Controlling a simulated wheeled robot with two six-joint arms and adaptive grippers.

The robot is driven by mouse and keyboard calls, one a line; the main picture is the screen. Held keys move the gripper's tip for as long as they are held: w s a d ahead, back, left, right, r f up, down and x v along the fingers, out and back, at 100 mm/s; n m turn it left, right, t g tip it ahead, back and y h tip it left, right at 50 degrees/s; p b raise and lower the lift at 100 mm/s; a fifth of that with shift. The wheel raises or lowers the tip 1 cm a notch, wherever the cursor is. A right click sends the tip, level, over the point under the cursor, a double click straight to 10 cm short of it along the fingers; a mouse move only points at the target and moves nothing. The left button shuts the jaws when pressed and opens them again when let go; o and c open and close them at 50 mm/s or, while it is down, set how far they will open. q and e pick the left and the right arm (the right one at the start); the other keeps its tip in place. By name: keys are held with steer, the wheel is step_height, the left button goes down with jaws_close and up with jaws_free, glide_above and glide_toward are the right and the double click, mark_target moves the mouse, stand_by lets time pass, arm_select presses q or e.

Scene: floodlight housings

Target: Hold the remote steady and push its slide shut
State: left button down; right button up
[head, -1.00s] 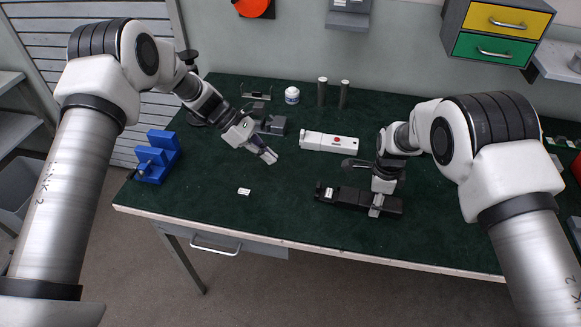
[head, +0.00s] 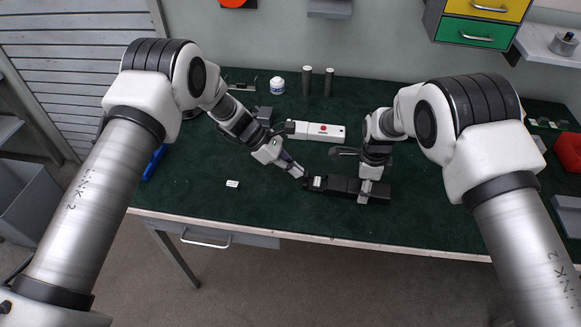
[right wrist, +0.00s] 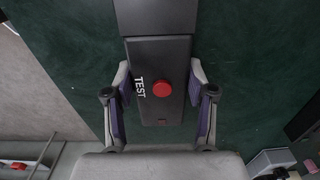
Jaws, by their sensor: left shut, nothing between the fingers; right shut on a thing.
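The black remote (head: 345,186) lies on the green table mat near its front edge, its long side running left to right. My right gripper (head: 368,194) is shut across its right part from above. In the right wrist view both fingers flank the dark body (right wrist: 158,106), which carries a red button (right wrist: 162,88) and the word TEST. My left gripper (head: 301,173) is shut and empty, its tips at the remote's left end, where a small pale patch shows. Whether the tips touch it I cannot tell. How far the slide stands out is too small to tell.
A white device with a red button (head: 318,131) lies behind the remote. A small white tag (head: 232,184) lies to the left. The mat between tag and remote is clear.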

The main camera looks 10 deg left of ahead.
mark_target(315, 180)
arm_select(q)
steer(key=d, duration=0.6)
steer(key=shift+a, duration=0.1)
arm_select(e)
steer(key=shift+a, duration=0.1)
arm_select(q)
steer(key=a, duration=0.3)
steer(key=shift+a, duration=0.4)
arm_select(e)
steer(key=o, duration=1.3)
arm_select(q)
steer(key=v, duration=1)
steer(key=shift+a, duration=0.2)
arm_select(e)
steer(key=shift+o, duration=0.2)
